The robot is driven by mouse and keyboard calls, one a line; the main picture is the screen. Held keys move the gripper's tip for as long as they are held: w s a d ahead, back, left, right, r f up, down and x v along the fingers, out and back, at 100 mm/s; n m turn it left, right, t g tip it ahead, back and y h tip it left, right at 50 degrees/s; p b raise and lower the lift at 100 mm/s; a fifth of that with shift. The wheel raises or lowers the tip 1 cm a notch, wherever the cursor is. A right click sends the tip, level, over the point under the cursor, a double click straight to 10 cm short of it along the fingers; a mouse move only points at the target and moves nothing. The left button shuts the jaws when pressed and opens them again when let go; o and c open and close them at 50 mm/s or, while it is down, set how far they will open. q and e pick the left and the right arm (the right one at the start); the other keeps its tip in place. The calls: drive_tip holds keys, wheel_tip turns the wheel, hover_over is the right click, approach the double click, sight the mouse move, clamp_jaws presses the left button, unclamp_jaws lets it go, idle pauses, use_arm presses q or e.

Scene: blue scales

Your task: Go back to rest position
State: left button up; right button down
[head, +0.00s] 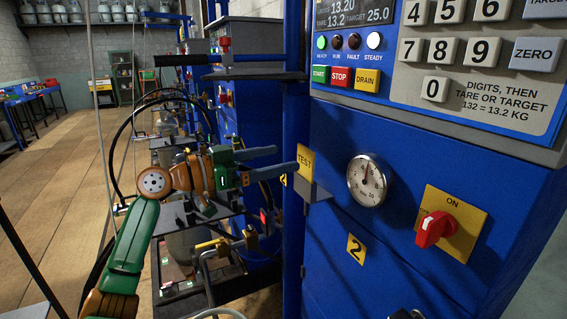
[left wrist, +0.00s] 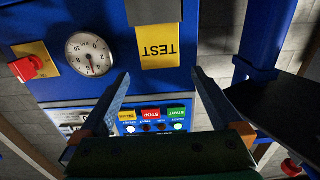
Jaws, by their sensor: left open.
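My left gripper (head: 287,158) is in front of the blue scale cabinet (head: 330,235), at its left edge near the yellow TEST plate (head: 305,160). Its two grey-blue fingers are apart with nothing between them. In the left wrist view the open left gripper (left wrist: 162,74) frames the cabinet face, and the TEST plate (left wrist: 160,48) is just beyond the fingertips, upside down. Whether a finger touches the plate cannot be told.
The cabinet carries a round gauge (head: 367,181), a red knob (head: 435,229) on a yellow plate, and a keypad (head: 450,52). Cylinders on platforms (head: 205,285), with hoses and a bracket, crowd the space below my left arm. Open wooden floor (head: 60,190) lies left.

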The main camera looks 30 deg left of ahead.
idle(0.3)
use_arm(q)
drive_tip(key=s+d+f+g+y, duration=0.2)
drive_tip(key=d+f+g, duration=0.25)
drive_tip(key=f, duration=0.95)
drive_tip(key=s+d+f+g+y, duration=0.25)
drive_tip(key=d+f, duration=0.25)
drive_tip(key=f, duration=0.9)
drive_tip(key=s+d+f+n+g+y, duration=0.2)
drive_tip(key=s+f+g, duration=0.1)
drive_tip(key=s+f, duration=0.55)
drive_tip(key=s+d+f+n+g+y, duration=0.2)
drive_tip(key=s+f, duration=0.3)
drive_tip(key=s, duration=0.7)
wheel_tip(320, 180, down, 16)
drive_tip(key=s+g, duration=0.1)
drive_tip(key=s, duration=0.1)
drive_tip(key=s+a+f+g+p, duration=0.1)
drive_tip(key=s+a+f, duration=0.1)
drive_tip(key=s+f, duration=0.7)
drive_tip(key=s, duration=0.3)
drive_tip(key=shift+a+g, duration=0.25)
drive_tip(key=shift+g, duration=0.05)
